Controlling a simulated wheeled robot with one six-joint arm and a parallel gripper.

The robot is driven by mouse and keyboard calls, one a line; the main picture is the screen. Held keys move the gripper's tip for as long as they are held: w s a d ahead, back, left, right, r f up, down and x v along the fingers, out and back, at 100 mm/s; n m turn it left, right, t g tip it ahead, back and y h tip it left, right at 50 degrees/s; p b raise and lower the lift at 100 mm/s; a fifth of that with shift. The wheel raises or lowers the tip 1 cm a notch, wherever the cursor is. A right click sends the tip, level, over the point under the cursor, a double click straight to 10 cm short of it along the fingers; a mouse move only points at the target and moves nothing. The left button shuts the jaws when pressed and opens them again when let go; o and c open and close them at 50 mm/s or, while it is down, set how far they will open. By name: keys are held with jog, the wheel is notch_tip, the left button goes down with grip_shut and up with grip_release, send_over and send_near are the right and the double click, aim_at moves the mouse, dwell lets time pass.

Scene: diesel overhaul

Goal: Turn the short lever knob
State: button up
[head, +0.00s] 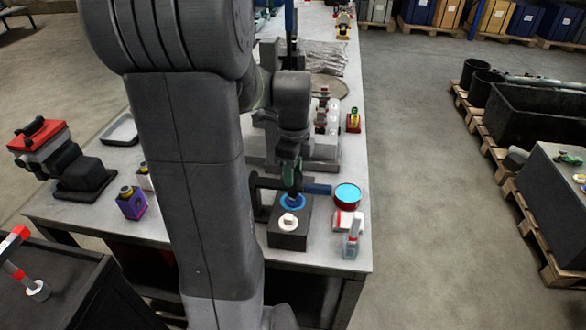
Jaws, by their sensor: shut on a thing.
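A dark block (285,240) stands near the front edge of the grey workbench (335,262). On its top is a blue ring (284,206), with a white knob-like piece (288,222) in front of it. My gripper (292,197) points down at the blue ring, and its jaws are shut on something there. This looks like the short lever knob, but the fingers hide most of it, so I cannot tell which way its lever points. The white piece stands clear of the fingers.
A blue-topped round tin (347,195), a red and white box (345,223) and a grey-white item (352,240) stand close on the right. A blue bar (319,188) is just behind. A purple box (132,204) is on the left.

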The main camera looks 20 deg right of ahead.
jog(key=shift+m, duration=0.3)
jog(key=o, duration=1)
jog(key=shift+r, duration=0.1)
notch_tip(320, 180, up, 14)
jog(key=shift+f+b, duration=0.2)
jog(key=shift+b, duration=0.2)
